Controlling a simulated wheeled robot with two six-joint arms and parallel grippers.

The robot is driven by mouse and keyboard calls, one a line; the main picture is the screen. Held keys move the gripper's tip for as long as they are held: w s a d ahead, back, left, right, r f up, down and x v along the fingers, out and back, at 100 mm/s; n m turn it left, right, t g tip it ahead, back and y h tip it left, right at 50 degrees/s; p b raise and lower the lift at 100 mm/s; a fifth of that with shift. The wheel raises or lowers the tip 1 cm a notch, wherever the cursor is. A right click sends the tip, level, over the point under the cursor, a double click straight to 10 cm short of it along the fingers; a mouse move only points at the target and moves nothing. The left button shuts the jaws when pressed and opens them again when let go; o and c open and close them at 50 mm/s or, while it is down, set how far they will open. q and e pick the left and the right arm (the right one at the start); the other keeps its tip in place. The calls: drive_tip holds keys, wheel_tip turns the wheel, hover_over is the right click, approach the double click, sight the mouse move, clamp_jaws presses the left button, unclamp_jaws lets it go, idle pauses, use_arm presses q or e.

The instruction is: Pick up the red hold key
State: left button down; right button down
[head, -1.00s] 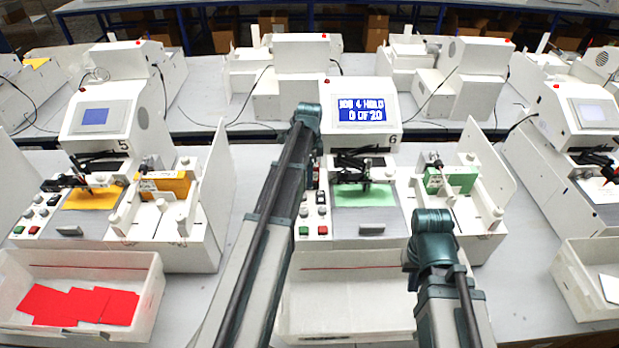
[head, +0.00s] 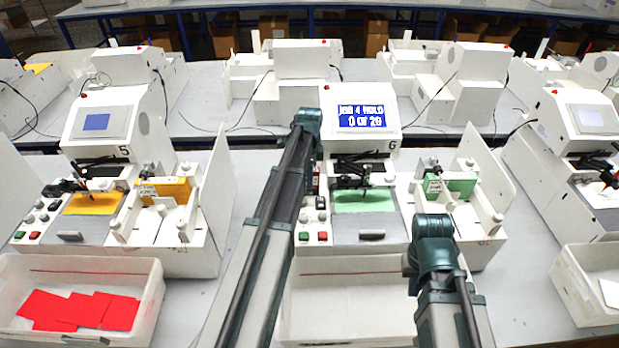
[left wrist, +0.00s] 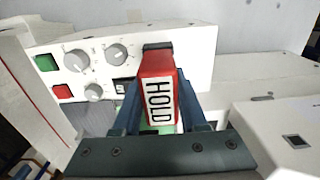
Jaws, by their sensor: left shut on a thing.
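The red hold key (left wrist: 155,66) has a white label reading HOLD and fills the middle of the left wrist view. My left gripper (left wrist: 157,84) is shut on it, with one blue finger on each side. The key's far end is at a dark slot (left wrist: 158,46) on the white control panel; I cannot tell whether it is still seated there. In the head view a small red and white piece (head: 316,180), probably the key, shows just right of my left arm, at the control panel of plotter 6. My right arm is at the lower right; its gripper is hidden.
The control panel (left wrist: 190,45) carries grey knobs, a green button (left wrist: 46,63) and a red button (left wrist: 63,92). Plotter 6's screen (head: 360,116) shows job 4 on hold, 0 of 20. A white tray (head: 345,262) stands before it; a tray with red cards (head: 80,309) is left.

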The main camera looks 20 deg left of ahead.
use_arm(q)
drive_tip(key=shift+r+p, duration=0.35)
drive_tip(key=shift+r, duration=0.25)
wheel_tip(320, 180, up, 2)
drive_tip(key=shift+r+p, duration=0.1)
drive_tip(key=shift+p, duration=1)
drive_tip(key=s+d+r+p, duration=0.1)
drive_tip(key=s+d, duration=0.9)
drive_tip(key=d, duration=0.2)
drive_tip(key=shift+d, duration=0.2)
drive_tip(key=shift+s, duration=0.15)
